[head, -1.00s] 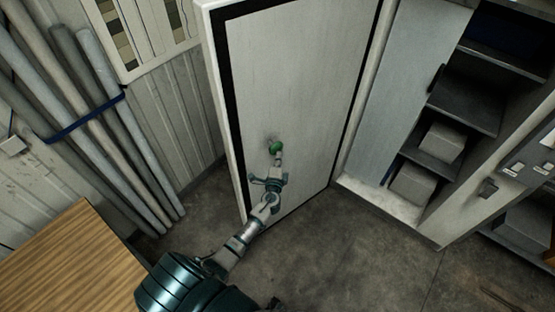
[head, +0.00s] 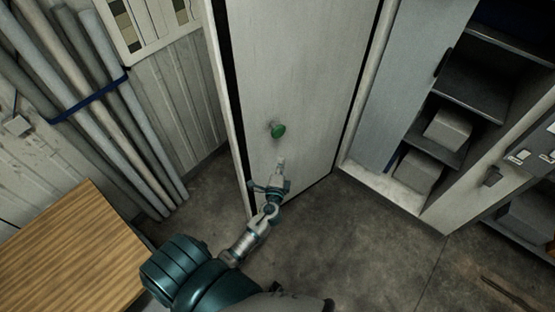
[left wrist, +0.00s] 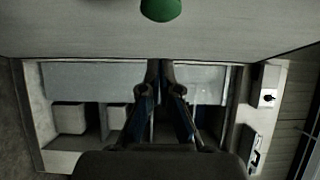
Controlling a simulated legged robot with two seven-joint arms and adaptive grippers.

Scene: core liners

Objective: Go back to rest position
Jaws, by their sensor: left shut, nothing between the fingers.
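My left gripper (head: 281,163) is shut and empty in the head view, a little below and apart from a round green knob (head: 278,130). The knob sits on a pale door (head: 300,70) that stands open. In the left wrist view the fingers of my left gripper (left wrist: 166,66) are together with nothing between them. The green knob (left wrist: 160,9) shows at the top edge there, beyond the fingertips. My right gripper is not in view.
A cabinet with dark shelves (head: 478,85) holding pale boxes (head: 447,130) stands at the right. Long grey tubes (head: 120,120) lean at the left, bound by a blue strap (head: 90,98). A wooden table (head: 75,245) is at the lower left. The floor (head: 370,240) at lower centre is clear.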

